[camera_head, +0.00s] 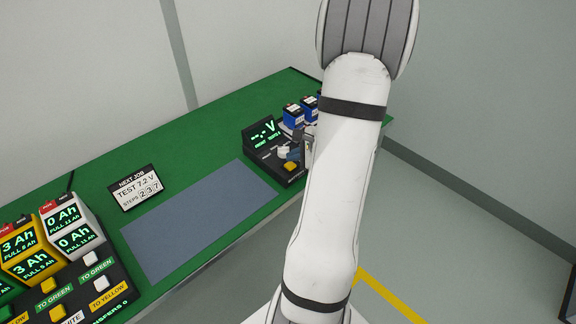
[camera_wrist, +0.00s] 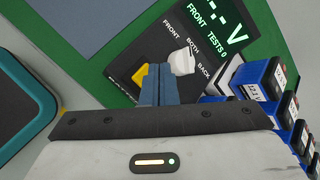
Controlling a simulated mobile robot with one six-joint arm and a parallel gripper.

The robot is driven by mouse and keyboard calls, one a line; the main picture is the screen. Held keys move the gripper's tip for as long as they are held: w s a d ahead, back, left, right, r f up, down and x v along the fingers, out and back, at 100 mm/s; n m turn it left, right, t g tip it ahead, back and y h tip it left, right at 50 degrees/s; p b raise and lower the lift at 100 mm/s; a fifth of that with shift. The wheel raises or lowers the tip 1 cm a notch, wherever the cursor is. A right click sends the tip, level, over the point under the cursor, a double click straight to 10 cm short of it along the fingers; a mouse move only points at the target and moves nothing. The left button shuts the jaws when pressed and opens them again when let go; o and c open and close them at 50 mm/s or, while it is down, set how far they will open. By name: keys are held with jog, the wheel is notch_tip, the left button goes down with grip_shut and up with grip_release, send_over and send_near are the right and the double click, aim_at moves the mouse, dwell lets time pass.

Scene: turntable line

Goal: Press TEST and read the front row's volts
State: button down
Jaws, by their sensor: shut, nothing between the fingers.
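The black tester (camera_head: 262,141) stands near the right end of the green bench. Its green display (camera_wrist: 213,18) reads dashes with a V, and FRONT and TESTS 0 below. A white selector knob (camera_wrist: 182,61) sits among the labels FRONT, BOTH and BACK. A yellow button (camera_wrist: 140,75), also in the head view (camera_head: 290,166), is on the tester's face; I cannot read a label on it. My gripper (camera_wrist: 158,72) is shut and empty, its fingertips beside the button and below the knob in the wrist view. I cannot tell whether they touch. Blue batteries (camera_head: 292,116) stand behind the tester, partly hidden by my arm.
A job card (camera_head: 138,188) reads NEXT JOB, TEST 7.2 V, STEPS 2 3 7. A grey-blue mat (camera_head: 197,218) lies clear on the bench. At the left stand yellow and white units with Ah displays (camera_head: 70,227) and a button panel (camera_head: 80,290).

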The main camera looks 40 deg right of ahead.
aim_at(294, 166)
jog(key=shift+f+b, duration=0.2)
jog(key=shift+b, duration=0.1)
dwell(0.5)
jog(key=shift+f+b, duration=0.3)
jog(key=shift+b, duration=0.1)
jog(key=shift+f+b, duration=0.35)
jog(key=shift+b, duration=0.15)
dwell(0.6)
dwell(0.4)
jog(key=shift+r+p, duration=0.5)
jog(key=shift+r, duration=0.35)
jog(key=shift+r, duration=0.1)
notch_tip(294, 166, up, 5)
jog(key=p, duration=0.3)
dwell(0.6)
